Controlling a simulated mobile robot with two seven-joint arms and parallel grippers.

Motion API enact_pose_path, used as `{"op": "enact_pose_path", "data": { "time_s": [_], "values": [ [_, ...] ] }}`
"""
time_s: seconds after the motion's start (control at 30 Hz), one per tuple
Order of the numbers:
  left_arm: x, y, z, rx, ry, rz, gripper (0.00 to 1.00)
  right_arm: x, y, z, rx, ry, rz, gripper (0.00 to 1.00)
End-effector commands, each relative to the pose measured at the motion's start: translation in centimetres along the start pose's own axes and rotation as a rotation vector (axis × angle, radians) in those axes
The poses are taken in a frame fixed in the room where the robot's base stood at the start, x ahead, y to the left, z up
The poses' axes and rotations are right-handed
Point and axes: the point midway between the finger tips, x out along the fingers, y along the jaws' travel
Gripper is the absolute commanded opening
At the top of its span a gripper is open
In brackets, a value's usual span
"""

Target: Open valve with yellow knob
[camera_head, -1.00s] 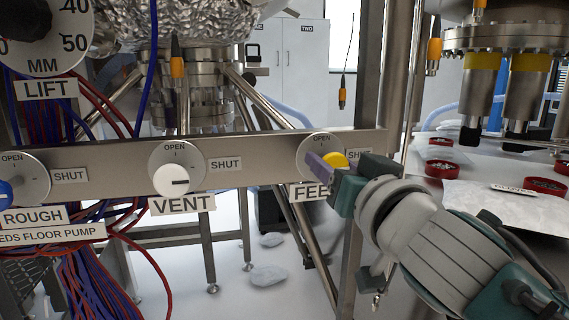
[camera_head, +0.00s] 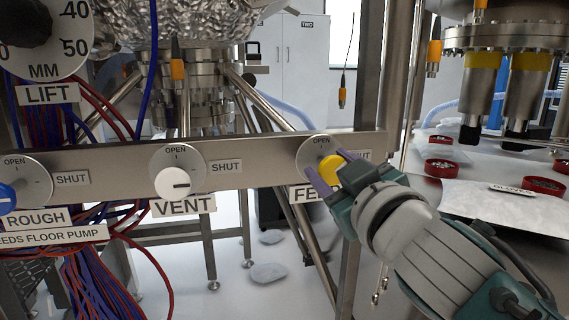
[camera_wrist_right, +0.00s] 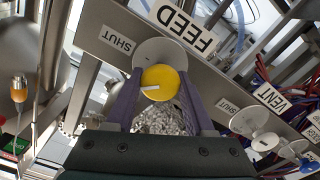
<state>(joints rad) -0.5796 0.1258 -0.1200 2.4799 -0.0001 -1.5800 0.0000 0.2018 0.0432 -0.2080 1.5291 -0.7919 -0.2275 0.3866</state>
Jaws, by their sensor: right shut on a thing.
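The yellow knob (camera_head: 331,170) sits on a round silver dial with an OPEN mark at its top, at the right end of the metal rail. A partly covered FEED label (camera_head: 303,194) is below it and reads whole in the right wrist view (camera_wrist_right: 179,30). My right gripper (camera_head: 332,174) comes from the lower right, its purple fingers on either side of the knob and shut on it. In the right wrist view the knob (camera_wrist_right: 160,83) lies between the fingers, with a short white mark on its face. My left gripper is in neither view.
The white VENT knob (camera_head: 173,183) and the blue ROUGH knob (camera_head: 6,195) are on the same rail (camera_head: 255,160) to the left. Red and blue cables hang at the left. A bench with red dishes (camera_head: 543,187) stands at the right.

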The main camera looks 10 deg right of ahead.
Motion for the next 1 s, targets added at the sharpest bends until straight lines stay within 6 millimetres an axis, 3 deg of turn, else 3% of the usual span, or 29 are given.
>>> {"op": "enact_pose_path", "data": {
  "time_s": [0.6,1.0],
  "values": [
    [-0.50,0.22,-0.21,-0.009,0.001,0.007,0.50,0.01,-0.13,-0.02,-0.574,0.001,0.000,0.00],
    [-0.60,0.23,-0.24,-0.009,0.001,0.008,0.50,0.01,-0.19,0.05,-0.820,0.001,0.000,0.00]
  ]
}}
